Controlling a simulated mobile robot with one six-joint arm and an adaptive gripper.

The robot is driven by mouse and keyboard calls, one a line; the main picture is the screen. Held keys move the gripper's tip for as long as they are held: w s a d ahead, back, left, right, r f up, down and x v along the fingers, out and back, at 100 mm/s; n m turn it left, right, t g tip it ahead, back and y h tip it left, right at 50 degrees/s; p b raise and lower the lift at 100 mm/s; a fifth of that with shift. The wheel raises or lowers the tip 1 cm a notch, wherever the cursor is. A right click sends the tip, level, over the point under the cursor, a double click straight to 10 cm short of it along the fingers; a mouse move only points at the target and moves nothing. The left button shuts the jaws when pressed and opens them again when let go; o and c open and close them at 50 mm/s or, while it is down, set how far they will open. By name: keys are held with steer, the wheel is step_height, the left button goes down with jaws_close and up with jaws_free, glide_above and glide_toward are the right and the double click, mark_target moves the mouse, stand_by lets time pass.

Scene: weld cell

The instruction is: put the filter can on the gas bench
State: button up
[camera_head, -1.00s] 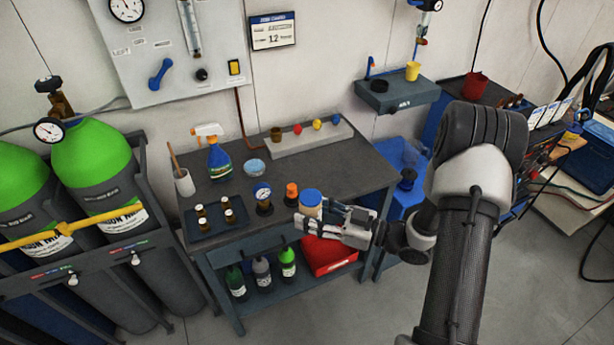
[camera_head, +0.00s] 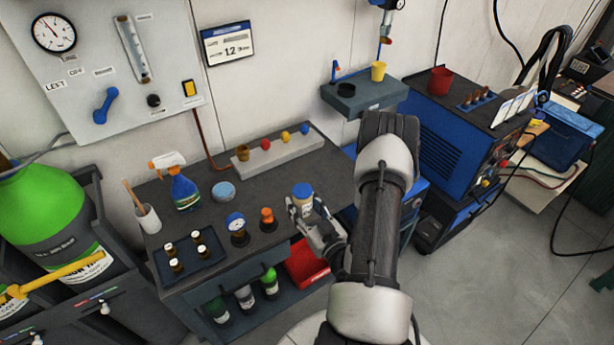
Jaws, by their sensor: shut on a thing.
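The filter can (camera_head: 302,198), a small can with a blue lid and a tan and white body, is between the fingers of my gripper (camera_head: 305,208). My gripper is shut on it, and the fingers hide its lower part. The can looks upright. The gas bench (camera_head: 209,218) is a dark table with a shelf below. The can appears over the right front part of its top. I cannot tell whether its base touches the top.
A vial tray (camera_head: 205,262), spray bottle (camera_head: 184,190), blue bowl (camera_head: 223,190) and pale rack (camera_head: 280,153) are also on the bench. Bare top lies between rack and can.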

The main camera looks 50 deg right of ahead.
steer(key=shift+h, duration=0.3)
steer(key=w+d+f, duration=0.1)
steer(key=w+f, duration=0.1)
steer(key=w, duration=0.1)
steer(key=w+d+f+b, duration=0.1)
steer(key=w+f, duration=0.1)
steer(key=w, duration=0.1)
steer(key=w+d+f+b, duration=0.1)
steer(key=w, duration=0.2)
steer(key=shift+w+d+f, duration=0.3)
steer(key=shift+d+f, duration=0.1)
steer(key=shift+w+d+f+b, duration=0.25)
steer(key=shift+w+f+b, duration=0.15)
steer(key=shift+w+f, duration=0.3)
steer(key=shift+w+d+f+b, duration=0.25)
steer(key=shift+w+f+b, duration=0.15)
steer(key=shift+w, duration=0.45)
steer(key=shift+f, duration=0.15)
steer(key=shift+f, duration=0.15)
steer(key=o, duration=1.2)
